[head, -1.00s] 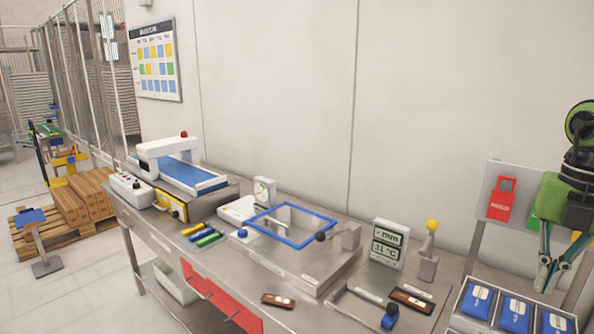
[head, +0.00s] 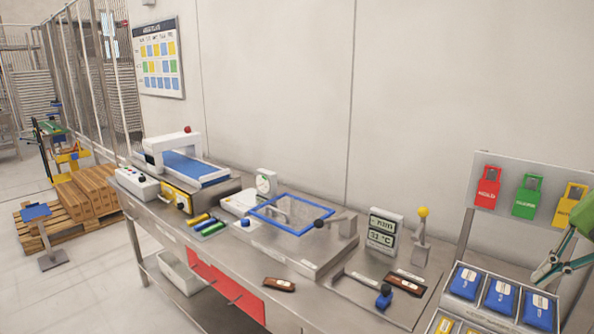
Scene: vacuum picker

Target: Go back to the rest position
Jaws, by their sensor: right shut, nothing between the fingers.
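My right gripper (head: 550,273) reaches in from the right edge, above the blue packets (head: 500,296) in the tray at the lower right. It is shut and holds nothing. Its green arm part is mostly cut off by the picture's edge. My left gripper is out of view.
A metal bench (head: 232,257) runs along the wall with a white-and-blue conveyor machine (head: 184,163), a blue-framed lid (head: 291,215) and a grey display (head: 384,232). Red, green and yellow tags (head: 487,187) hang on a grey panel beside my right gripper.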

